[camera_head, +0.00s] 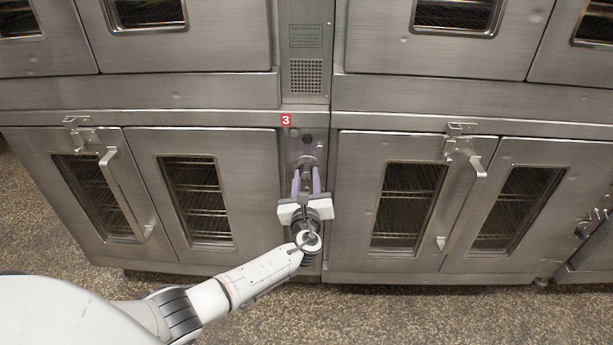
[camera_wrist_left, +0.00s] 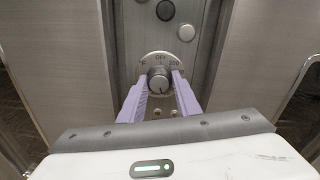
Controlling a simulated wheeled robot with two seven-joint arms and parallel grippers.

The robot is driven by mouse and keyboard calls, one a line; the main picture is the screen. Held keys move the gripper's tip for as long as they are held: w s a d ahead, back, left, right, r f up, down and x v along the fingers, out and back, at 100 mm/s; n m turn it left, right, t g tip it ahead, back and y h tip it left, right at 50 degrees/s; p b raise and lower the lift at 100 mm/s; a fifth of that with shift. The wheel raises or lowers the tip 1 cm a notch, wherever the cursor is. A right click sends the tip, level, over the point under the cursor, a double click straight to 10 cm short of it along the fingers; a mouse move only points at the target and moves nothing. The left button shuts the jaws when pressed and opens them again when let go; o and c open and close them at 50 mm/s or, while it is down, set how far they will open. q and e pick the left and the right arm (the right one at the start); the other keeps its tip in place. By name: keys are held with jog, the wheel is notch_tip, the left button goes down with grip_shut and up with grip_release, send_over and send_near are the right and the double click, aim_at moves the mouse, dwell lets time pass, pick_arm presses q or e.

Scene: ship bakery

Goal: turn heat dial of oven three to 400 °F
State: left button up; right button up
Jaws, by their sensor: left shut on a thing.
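The heat dial (camera_wrist_left: 159,78) of oven three is a round silver knob on a round marked plate, in the middle of the left wrist view. "OFF" shows at the plate's top and "200" at its upper right; the 400 mark cannot be made out. In the head view the dial plate (camera_head: 308,161) sits on the narrow panel below the red "3" label (camera_head: 286,120). My left gripper (camera_head: 307,180) reaches the panel from below, its lilac fingers (camera_wrist_left: 158,88) shut on the knob, one each side. The knob's exact setting is hard to read. My right gripper is not in view.
Above the dial are a dark round button (camera_wrist_left: 165,10) and a pale one (camera_wrist_left: 186,33). Steel oven doors with windows flank the panel, the left door (camera_head: 205,195) and the right door (camera_head: 388,200). A handle (camera_head: 127,190) juts out at the left. The speckled floor (camera_head: 430,310) in front is clear.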

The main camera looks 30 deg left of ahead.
pick_arm(q)
jog(key=shift+a, duration=0.1)
dwell(0.4)
jog(key=o, duration=1)
jog(key=shift+s+d, duration=0.3)
jog(key=p+v, duration=0.2)
jog(key=v, duration=0.7)
jog(key=shift+s+d, duration=0.1)
jog(key=shift+s, duration=0.15)
